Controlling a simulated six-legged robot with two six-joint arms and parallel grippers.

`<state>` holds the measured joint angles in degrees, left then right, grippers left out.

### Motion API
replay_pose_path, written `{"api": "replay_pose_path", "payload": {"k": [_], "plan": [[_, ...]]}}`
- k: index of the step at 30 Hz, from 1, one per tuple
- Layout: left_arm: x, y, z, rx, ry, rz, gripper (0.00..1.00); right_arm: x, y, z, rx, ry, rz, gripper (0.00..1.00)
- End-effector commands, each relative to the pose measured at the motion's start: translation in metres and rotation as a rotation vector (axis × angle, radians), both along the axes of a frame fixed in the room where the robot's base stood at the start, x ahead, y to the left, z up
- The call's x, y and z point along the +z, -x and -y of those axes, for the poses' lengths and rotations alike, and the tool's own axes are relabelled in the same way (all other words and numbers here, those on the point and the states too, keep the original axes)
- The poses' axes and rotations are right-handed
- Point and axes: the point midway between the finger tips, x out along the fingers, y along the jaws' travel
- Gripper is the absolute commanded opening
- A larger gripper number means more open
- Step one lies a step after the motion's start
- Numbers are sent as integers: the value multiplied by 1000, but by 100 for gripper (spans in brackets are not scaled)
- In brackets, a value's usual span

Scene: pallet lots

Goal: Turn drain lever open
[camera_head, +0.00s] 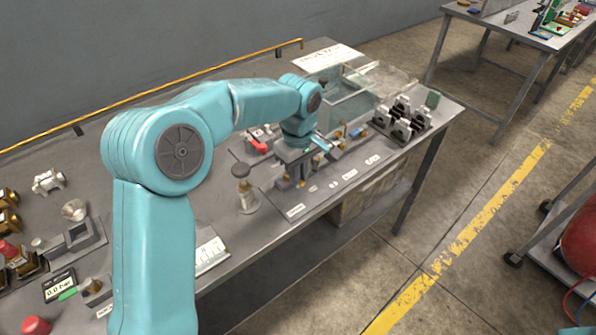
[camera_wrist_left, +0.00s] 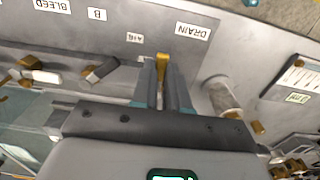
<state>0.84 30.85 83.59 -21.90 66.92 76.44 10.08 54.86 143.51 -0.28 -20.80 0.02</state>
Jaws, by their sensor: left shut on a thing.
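My left gripper (camera_head: 292,178) reaches down to the valve panel on the bench in the head view. In the left wrist view its two fingers (camera_wrist_left: 163,82) are shut on a brass-yellow drain lever (camera_wrist_left: 162,62), whose tip shows between them. The DRAIN label (camera_wrist_left: 192,30) lies just beyond, upside down in that view. In the head view the lever is mostly hidden by the gripper, so its angle is hard to tell. My right gripper is not in view.
A grey-capped post (camera_head: 243,185) stands left of the gripper. A red-handled part (camera_head: 257,147) lies behind it. A clear tank (camera_head: 350,100) and a black rack (camera_head: 402,122) stand to the right.

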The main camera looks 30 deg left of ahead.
Motion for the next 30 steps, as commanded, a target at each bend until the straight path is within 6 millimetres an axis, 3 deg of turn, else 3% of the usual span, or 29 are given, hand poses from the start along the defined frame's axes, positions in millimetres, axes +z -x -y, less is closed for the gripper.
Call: {"api": "replay_pose_path", "payload": {"k": [3,4,6,17,23,30], "plan": [[2,-2,-1,4,-2,8,0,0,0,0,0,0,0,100],[2,-2,-1,4,-1,9,21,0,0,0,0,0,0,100],[2,-2,-1,3,-1,8,40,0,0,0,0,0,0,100],[6,-1,-1,1,0,4,40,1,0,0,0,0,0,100],[45,-2,0,1,-1,9,40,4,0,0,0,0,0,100],[111,-1,0,2,1,9,40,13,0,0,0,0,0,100]]}}
